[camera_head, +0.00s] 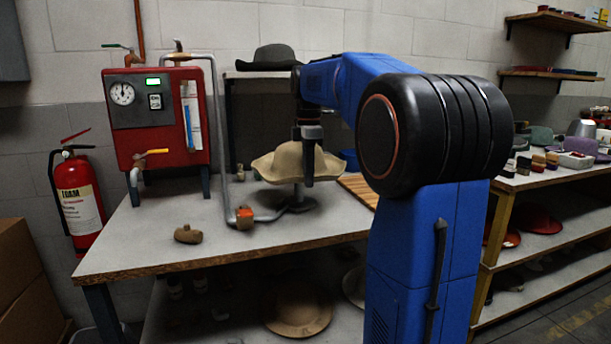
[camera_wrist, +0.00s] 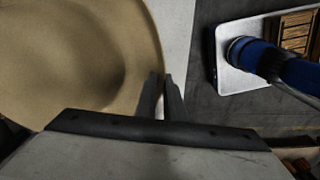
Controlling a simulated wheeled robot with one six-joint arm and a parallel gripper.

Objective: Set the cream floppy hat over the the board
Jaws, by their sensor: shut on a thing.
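The cream floppy hat (camera_head: 282,164) is upright, brim down, above a dark metal stand (camera_head: 299,203) on the worktable. I cannot tell if it rests on the stand. My gripper (camera_head: 308,178) points down at the hat's right front side, its fingers shut on the brim. In the wrist view the hat (camera_wrist: 75,60) fills the left, and the fingers (camera_wrist: 162,90) pinch its brim edge. The slatted wooden board (camera_head: 358,189) lies on the table right of the hat, partly hidden by my arm. It also shows at the wrist view's top right (camera_wrist: 295,32).
A red steam unit (camera_head: 160,125) with a gauge and pipes stands at the table's back left. A dark hat (camera_head: 268,57) sits on a shelf behind. A small tan fitting (camera_head: 187,234) lies at front left. The table's front (camera_head: 150,250) is mostly clear.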

